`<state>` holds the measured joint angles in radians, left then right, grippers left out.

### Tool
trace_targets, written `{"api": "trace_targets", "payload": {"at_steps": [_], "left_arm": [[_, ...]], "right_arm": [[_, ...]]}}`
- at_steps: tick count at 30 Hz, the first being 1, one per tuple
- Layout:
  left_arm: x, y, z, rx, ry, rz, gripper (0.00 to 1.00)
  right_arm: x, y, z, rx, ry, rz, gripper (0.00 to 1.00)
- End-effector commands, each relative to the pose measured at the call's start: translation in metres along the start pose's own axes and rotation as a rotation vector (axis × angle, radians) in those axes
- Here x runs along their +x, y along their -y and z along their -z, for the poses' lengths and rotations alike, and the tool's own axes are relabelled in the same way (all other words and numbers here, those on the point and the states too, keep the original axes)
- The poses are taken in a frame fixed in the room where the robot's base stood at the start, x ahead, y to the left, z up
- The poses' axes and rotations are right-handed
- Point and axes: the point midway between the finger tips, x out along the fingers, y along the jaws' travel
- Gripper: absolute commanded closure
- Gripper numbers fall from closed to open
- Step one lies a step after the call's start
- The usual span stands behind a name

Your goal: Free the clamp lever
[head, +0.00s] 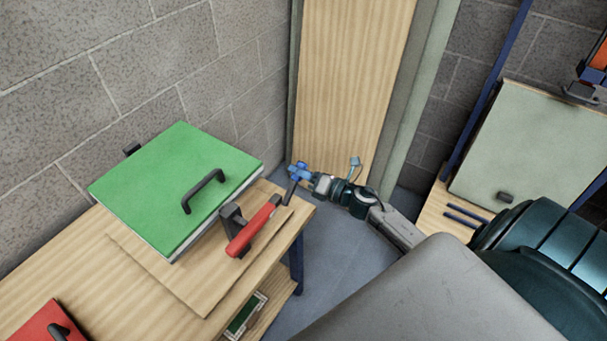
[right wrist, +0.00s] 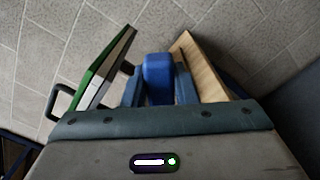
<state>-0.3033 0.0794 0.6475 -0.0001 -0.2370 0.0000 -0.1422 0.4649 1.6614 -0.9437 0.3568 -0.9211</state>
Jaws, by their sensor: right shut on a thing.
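The clamp lever has a red handle (head: 253,230), lying aslant on the wooden bench beside the green lidded panel (head: 165,178). A dark clamp body (head: 232,216) stands at the panel's edge by the handle. My right gripper (head: 298,173) is beyond the bench's right corner, shut on a blue piece (right wrist: 158,76). The blue piece fills the gap between the fingers in the right wrist view. A dark rod (head: 289,192) runs from beside the gripper down toward the red handle's far end. I cannot tell whether it joins the blue piece. My left gripper is out of view.
The wooden bench (head: 60,262) has a lower shelf holding a green-and-white item (head: 245,314). A red panel (head: 38,322) lies at lower left. Block wall stands behind. A wooden board (head: 350,80) stands upright at the back. A pale panel (head: 535,150) is at right.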

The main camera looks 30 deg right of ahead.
Motion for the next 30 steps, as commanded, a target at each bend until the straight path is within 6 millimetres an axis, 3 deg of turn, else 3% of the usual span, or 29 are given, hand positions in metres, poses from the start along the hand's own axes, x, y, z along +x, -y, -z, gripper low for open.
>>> {"api": "trace_targets", "payload": {"at_steps": [15, 30], "left_arm": [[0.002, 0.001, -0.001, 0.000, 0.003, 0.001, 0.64], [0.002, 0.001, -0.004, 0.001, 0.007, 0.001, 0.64]], "right_arm": [[0.000, -0.039, 0.009, -0.428, -0.001, 0.000, 1.00], [0.000, -0.051, 0.016, -0.578, -0.002, 0.000, 1.00]]}}
